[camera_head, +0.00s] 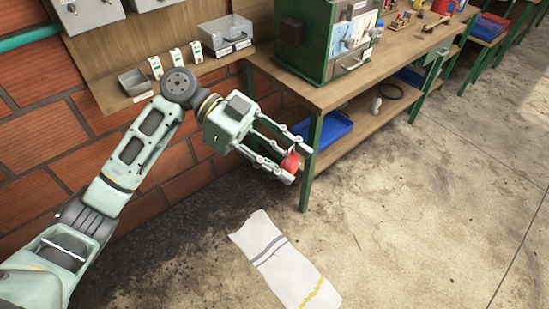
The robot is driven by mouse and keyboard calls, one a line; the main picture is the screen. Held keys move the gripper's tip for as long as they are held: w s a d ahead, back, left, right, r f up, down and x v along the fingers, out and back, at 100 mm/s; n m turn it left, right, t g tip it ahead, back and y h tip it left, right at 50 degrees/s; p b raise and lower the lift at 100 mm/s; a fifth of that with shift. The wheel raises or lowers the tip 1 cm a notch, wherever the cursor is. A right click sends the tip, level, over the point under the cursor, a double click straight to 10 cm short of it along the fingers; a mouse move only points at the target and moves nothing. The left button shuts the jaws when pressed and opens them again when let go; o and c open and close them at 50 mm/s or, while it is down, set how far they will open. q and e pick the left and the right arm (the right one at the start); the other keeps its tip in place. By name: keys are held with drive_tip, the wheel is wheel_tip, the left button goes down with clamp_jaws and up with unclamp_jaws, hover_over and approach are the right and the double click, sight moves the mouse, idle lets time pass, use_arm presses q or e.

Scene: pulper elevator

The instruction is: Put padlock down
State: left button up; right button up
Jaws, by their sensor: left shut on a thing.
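The padlock (291,161) is red and sits between the fingertips of my left gripper (293,167). The gripper is shut on it and hides part of it. My left arm comes in from the left and holds the padlock in the air, in front of the wooden workbench's near green leg. My right gripper does not show.
The workbench (345,92) carries a green cabinet (305,60) and tools, with a blue bin (334,128) on its lower shelf. A wall shelf (119,101) holds a grey tray (134,82) and a clear box (224,34). A striped cloth (283,262) lies on the floor.

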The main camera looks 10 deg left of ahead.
use_arm(q)
drive_tip(key=shift+w+d+f+m+g+y, duration=0.3)
drive_tip(key=shift+w+d+f+m+g, duration=0.3)
drive_tip(key=shift+f+m+g, duration=0.15)
drive_tip(key=s+a+r+n+t+h, duration=0.1)
drive_tip(key=s+a+r+n+t, duration=0.5)
drive_tip(key=a+r+n+t, duration=0.25)
drive_tip(key=w+d+r+n+t+y, duration=0.15)
drive_tip(key=w+d+n+t, duration=0.3)
drive_tip(key=w+d, duration=0.5)
drive_tip(key=s+f+m+g, duration=0.1)
drive_tip(key=m+g, duration=0.2)
drive_tip(key=s+a+f+m+g+h, duration=0.1)
drive_tip(key=f+m+g, duration=0.1)
drive_tip(key=m+g, duration=0.1)
drive_tip(key=s+f+m+g+h, duration=0.1)
drive_tip(key=f+m+g, duration=0.1)
drive_tip(key=m+g, duration=0.1)
drive_tip(key=shift+a+f, duration=0.1)
drive_tip(key=shift+a, duration=0.2)
drive_tip(key=shift+s+a+f+m+g+y, duration=0.35)
drive_tip(key=shift+f+m+g+y, duration=0.5)
drive_tip(key=shift+m+g, duration=0.6)
drive_tip(key=shift+s+a+f+m+g+y, duration=0.2)
drive_tip(key=shift+a+f+m+g+y, duration=0.25)
drive_tip(key=shift+f+m+g+y, duration=0.7)
drive_tip(key=shift+s+a+f+m+g+y, duration=0.25)
drive_tip(key=shift+a+f+m+g+y, duration=0.25)
drive_tip(key=shift+m+g, duration=1.15)
drive_tip(key=shift+d, duration=0.1)
